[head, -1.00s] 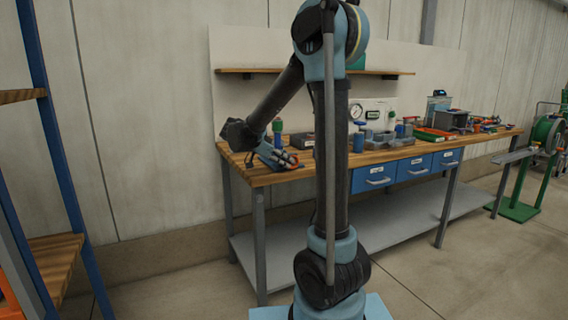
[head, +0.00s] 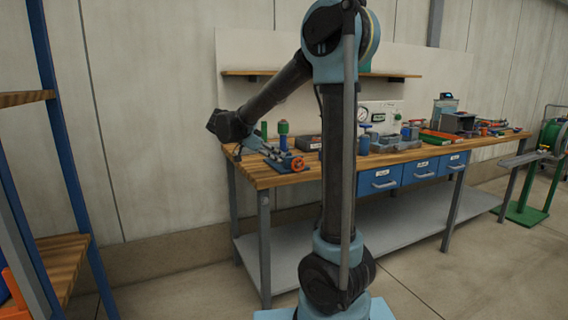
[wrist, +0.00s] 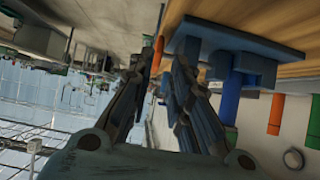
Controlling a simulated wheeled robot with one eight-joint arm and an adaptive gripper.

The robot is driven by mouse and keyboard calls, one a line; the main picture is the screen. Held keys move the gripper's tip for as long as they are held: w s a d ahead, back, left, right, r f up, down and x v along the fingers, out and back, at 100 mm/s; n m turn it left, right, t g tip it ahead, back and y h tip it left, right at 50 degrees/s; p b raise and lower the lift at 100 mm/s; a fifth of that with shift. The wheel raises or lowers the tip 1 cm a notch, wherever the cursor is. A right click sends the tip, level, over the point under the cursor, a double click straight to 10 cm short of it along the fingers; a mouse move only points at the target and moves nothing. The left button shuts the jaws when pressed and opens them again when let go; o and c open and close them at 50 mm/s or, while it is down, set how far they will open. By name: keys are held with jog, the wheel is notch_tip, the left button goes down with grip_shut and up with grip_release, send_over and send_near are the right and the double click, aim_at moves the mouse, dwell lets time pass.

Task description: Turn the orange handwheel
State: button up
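An orange piece, probably the handwheel (wrist: 158,53) seen edge-on, shows in that gap just beyond the fingertips. I see no contact, and the exact distance is unclear.
A blue-posted shelf rack (head: 58,140) stands at the left. Open floor lies in front of the bench.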

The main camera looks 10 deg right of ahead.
jog(key=shift+v, duration=2.2)
jog(key=shift+d, duration=0.1)
jog(key=s+d+f+n+g+y, duration=0.1)
jog(key=s+d+f+n+y, duration=0.25)
jog(key=s+d, duration=0.4)
jog(key=s+d+f+n+g+y, duration=0.1)
jog(key=s+d+f+n+y, duration=0.1)
jog(key=s+d+f+n, duration=0.35)
jog(key=s+f+n+y, duration=0.2)
jog(key=s+f, duration=0.4)
jog(key=s, duration=0.2)
jog(key=s+f+n+y, duration=0.3)
jog(key=s+f, duration=0.3)
jog(key=s, duration=0.3)
jog(key=shift+s+f+n+t, duration=0.3)
jog(key=shift+t, duration=0.1)
jog(key=shift+a, duration=0.1)
